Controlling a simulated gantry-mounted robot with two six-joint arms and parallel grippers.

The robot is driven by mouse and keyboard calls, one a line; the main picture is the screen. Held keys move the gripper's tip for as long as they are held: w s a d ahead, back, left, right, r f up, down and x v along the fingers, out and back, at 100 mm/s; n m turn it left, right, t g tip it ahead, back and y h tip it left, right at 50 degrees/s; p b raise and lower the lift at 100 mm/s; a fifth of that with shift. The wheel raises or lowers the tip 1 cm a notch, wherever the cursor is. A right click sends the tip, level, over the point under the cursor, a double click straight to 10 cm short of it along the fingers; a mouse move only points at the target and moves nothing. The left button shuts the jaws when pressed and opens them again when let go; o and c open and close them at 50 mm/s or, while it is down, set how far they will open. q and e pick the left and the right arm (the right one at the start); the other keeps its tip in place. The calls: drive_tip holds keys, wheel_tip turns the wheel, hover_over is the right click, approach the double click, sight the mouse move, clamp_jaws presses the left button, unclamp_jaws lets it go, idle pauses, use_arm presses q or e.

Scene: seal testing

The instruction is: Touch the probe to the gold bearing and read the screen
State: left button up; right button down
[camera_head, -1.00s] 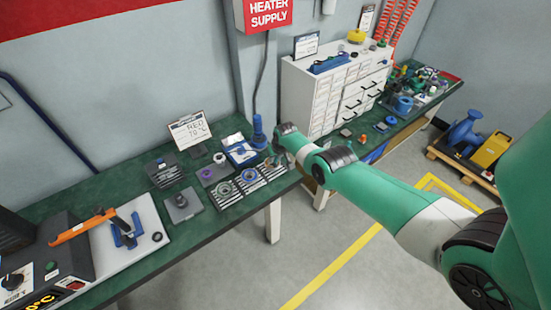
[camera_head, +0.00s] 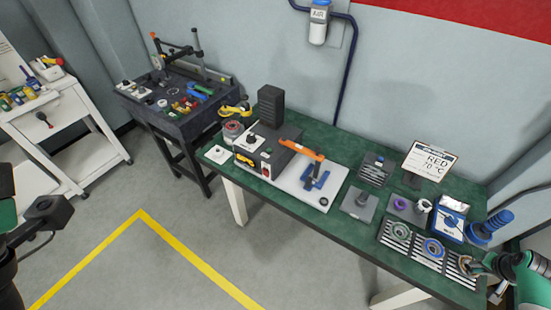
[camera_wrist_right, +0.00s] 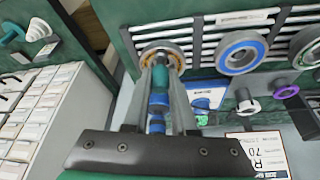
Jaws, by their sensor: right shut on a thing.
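The gold bearing (camera_head: 466,264) lies on a striped tray at the right end of the green bench, partly covered by my right gripper (camera_head: 478,268). In the right wrist view the gold bearing (camera_wrist_right: 162,52) is at the fingertips. My right gripper (camera_wrist_right: 160,72) is shut on a blue and teal probe (camera_wrist_right: 157,101), whose far end overlaps the bearing; I cannot tell whether they touch. A blue meter (camera_head: 450,223) stands behind the bearings; its screen is too small to read.
A blue-ringed bearing (camera_head: 433,248) and a green-ringed bearing (camera_head: 400,232) lie beside the gold one. A card (camera_head: 428,162) reading RED 70 °C stands behind. A blue bottle-like object (camera_head: 491,226) stands near the right end.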

idle(0.5)
drive_tip(key=c, duration=0.6)
unclamp_jaws()
drive_tip(key=shift+c, duration=0.2)
wheel_tip(320, 180, up, 7)
drive_tip(key=p, duration=0.7)
drive_tip(key=shift+r, duration=0.1)
